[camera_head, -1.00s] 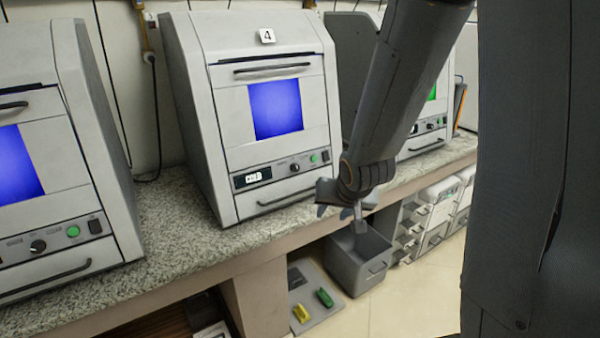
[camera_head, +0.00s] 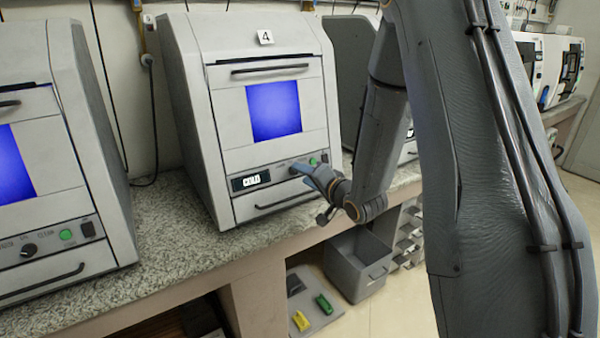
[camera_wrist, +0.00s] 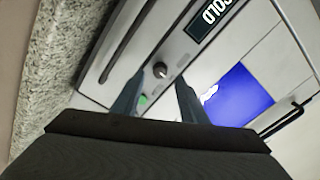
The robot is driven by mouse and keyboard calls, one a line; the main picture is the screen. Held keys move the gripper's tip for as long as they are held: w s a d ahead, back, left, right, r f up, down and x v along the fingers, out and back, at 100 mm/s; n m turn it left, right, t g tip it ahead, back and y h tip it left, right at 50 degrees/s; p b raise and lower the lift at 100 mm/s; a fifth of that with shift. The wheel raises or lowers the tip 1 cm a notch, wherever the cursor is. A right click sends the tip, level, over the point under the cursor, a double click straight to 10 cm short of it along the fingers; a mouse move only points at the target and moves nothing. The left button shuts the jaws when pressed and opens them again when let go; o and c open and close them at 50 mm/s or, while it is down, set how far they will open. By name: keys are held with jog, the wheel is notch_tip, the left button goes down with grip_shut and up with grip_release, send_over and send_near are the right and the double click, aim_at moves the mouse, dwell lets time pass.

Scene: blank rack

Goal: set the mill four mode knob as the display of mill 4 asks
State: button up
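Mill 4 (camera_head: 230,110) is a grey machine on the counter with a "4" label on top and a blue window. Its small black display (camera_head: 250,180) reads "COLD"; it also shows upside down in the wrist view (camera_wrist: 212,20). The mode knob (camera_wrist: 160,70) is a dark round knob with a light pointer, between the display and a green button (camera_wrist: 143,100). My gripper (camera_head: 306,168) is at the mill's control strip, hiding the knob in the head view. In the wrist view its two fingers (camera_wrist: 156,92) are apart, one on each side just short of the knob, with nothing between them.
A drawer handle (camera_head: 285,202) runs below the control strip. Another mill (camera_head: 50,150) stands at the left. A grey open bin (camera_head: 357,265) and a tray with a yellow and a green piece (camera_head: 315,310) are on the floor.

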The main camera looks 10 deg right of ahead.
aim_at(294, 171)
jog(key=shift+x, duration=1.55)
grip_shut()
jog(key=shift+n, duration=0.3)
jog(key=n+b, duration=0.1)
jog(key=n, duration=0.4)
jog(key=shift+n+b, duration=0.3)
jog(key=shift+b, duration=0.05)
jog(key=n+b, duration=0.2)
jog(key=n, duration=0.3)
jog(key=shift+n, duration=0.4)
jog(key=shift+r, duration=0.1)
